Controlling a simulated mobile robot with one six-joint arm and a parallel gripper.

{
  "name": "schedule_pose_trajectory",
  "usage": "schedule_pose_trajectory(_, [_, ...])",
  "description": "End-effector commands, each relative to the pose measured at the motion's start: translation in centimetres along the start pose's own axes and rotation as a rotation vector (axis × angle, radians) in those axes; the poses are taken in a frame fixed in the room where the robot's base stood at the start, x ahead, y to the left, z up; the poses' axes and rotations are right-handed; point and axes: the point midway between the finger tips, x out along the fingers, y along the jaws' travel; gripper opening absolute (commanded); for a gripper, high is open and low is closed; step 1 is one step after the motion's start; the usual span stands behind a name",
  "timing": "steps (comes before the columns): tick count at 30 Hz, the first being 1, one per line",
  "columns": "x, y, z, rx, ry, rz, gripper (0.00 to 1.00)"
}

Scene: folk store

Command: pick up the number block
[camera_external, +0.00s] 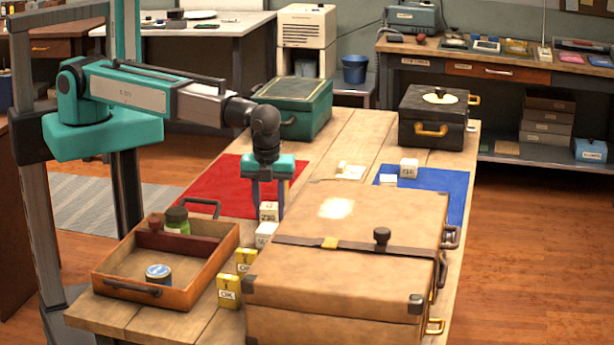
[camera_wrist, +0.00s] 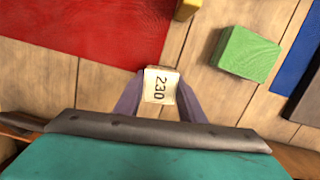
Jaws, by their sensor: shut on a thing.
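A small cream number block (camera_wrist: 160,86) marked "230" sits between the two fingers of my gripper (camera_wrist: 160,100) in the wrist view. My gripper is shut on it. In the external view my gripper (camera_external: 268,200) points straight down near the red mat (camera_external: 218,187), and the pale block (camera_external: 268,212) shows at its fingertips. I cannot tell whether the block touches the table. Another white block (camera_external: 265,234) stands just in front of it.
A large tan case (camera_external: 340,225) stands close on the right. An open wooden tray (camera_external: 205,262) is at the left front. Yellow "OK" blocks (camera_external: 229,291) stand between them. A green block (camera_wrist: 245,53) lies nearby in the wrist view. A blue mat (camera_external: 455,183) lies at the right.

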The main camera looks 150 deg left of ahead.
Motion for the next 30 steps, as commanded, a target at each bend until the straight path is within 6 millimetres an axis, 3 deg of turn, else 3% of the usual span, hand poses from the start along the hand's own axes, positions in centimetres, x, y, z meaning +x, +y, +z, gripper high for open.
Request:
schedule_pose_trajectory(11, [-1.1, -0.1, 0.1, 0.0, 0.001, -0.002, 0.14])
schedule_pose_trajectory(30, [-8.3, -0.1, 1.2, 0.0, 0.001, -0.002, 0.14])
